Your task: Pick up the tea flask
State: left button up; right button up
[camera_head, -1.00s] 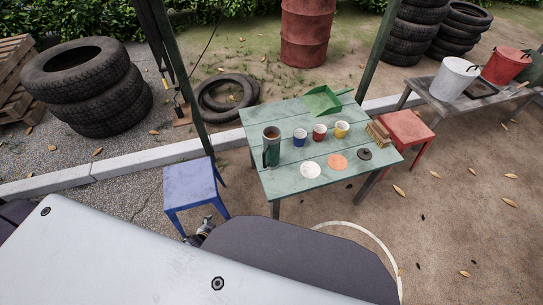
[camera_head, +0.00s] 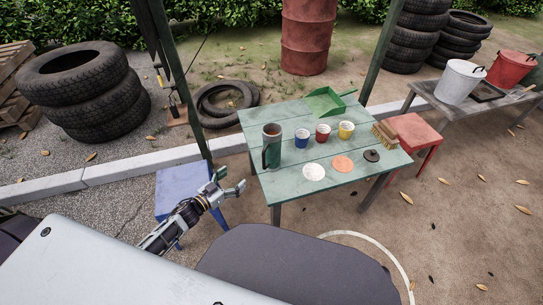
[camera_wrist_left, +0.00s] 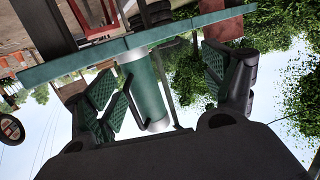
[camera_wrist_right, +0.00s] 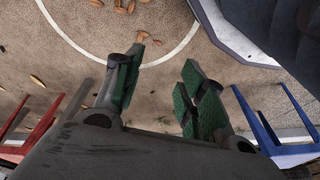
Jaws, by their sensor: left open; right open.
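The tea flask (camera_head: 271,152) is a green cylinder with a grey top band and a dark side handle. It stands upright on the left part of the green table (camera_head: 290,190). My left gripper (camera_head: 231,180) is open and empty, left of the table's near-left corner and apart from the flask. In the left wrist view the flask (camera_wrist_left: 150,95) appears upside down between the open fingers (camera_wrist_left: 158,75), beyond them. My right gripper (camera_wrist_right: 164,60) is open and empty over bare ground in the right wrist view; it is not visible in the head view.
Three cups, blue (camera_head: 302,137), red (camera_head: 323,133) and yellow (camera_head: 346,130), stand right of the flask. A green dustpan (camera_head: 324,102), a brush (camera_head: 384,133) and flat discs share the table. A blue stool (camera_head: 178,180) is beside my left gripper.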

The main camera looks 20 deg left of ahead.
aim_at(270, 153)
pick_arm(q)
jog(key=d+r+m+h+b, duration=0.2)
jog(key=d+r+h, duration=0.1)
jog(key=r, duration=0.3)
jog(key=shift+d+r, duration=0.35)
jog(key=shift+d, duration=0.2)
pick_arm(e)
jog(key=r, duration=0.5)
jog(key=shift+a, duration=0.35)
pick_arm(q)
jog(key=shift+w, duration=0.15)
jog(key=shift+b+x, duration=0.9)
jog(key=shift+x, duration=3.25)
jog(key=shift+d, duration=0.1)
pick_arm(e)
jog(key=shift+w+a+r+t+y, duration=0.1)
jog(key=shift+a+r+t+y, duration=0.05)
jog(key=shift+r, duration=0.45)
jog(key=shift+w+a+r+t+y, duration=0.1)
jog(key=shift+r+t+y, duration=0.05)
jog(key=shift+r, duration=0.4)
pick_arm(q)
jog(key=shift+r, duration=0.1)
pick_arm(e)
jog(key=shift+s+f, duration=0.1)
jog(key=shift+s, duration=0.05)
